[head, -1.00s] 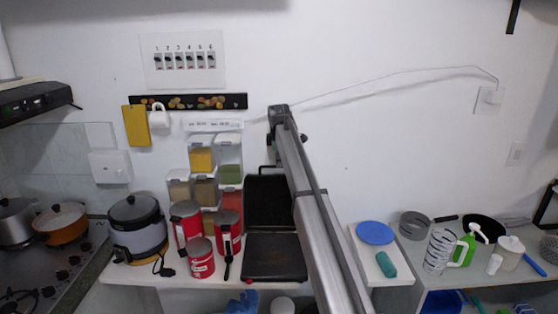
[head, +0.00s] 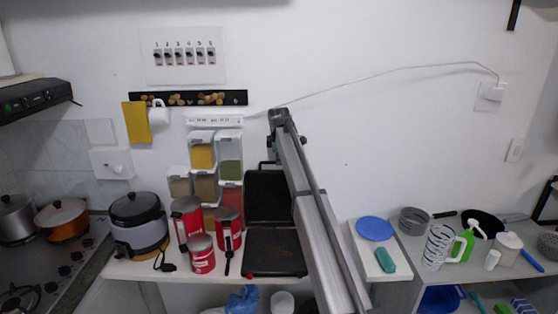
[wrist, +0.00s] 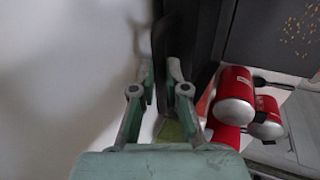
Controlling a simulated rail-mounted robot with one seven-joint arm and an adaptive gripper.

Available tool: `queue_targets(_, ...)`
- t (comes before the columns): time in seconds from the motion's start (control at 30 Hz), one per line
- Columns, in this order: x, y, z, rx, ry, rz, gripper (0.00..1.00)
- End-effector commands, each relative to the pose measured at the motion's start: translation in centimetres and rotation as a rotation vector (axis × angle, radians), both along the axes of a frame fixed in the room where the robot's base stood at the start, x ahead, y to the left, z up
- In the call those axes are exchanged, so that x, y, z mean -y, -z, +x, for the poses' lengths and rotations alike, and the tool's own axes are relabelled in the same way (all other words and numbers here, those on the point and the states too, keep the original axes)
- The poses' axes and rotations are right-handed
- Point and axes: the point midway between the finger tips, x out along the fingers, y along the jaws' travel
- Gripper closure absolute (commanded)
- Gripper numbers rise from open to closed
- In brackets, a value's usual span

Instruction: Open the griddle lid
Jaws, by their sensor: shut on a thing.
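The black griddle stands on the white counter, left of my arm. Its lid (head: 268,205) is raised and stands near upright by the wall, above the dark flat base plate (head: 272,255). My gripper (wrist: 163,85) is at the lid's upper edge, close to the wall. In the wrist view its two fingers are closed around a dark strip of the lid (wrist: 176,40). In the head view my wrist and arm hide the fingertips and part of the lid's right side.
Red canisters (head: 202,253) and stacked spice dispensers (head: 203,156) stand just left of the griddle. A rice cooker (head: 138,225) is further left. The wall is close behind.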

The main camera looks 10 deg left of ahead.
Motion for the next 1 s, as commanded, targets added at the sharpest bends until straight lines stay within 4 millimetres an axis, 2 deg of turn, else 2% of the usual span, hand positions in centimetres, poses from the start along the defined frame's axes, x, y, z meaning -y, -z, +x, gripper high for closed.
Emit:
queue_targets(0.2,0.6,0.4,-4.0,0.104,0.001,0.012,1.0)
queue_targets(0.3,0.7,0.2,-5.4,0.153,0.0,0.018,1.0)
queue_targets(0.67,0.7,-0.4,-5.6,0.18,0.001,0.02,1.0)
queue_targets(0.7,0.7,-0.3,-5.6,0.18,0.001,0.02,0.83)
queue_targets(0.77,0.7,-0.4,-5.6,0.18,0.001,0.02,0.62)
queue_targets(1.0,0.7,-0.4,-5.6,0.181,0.0,0.021,0.61)
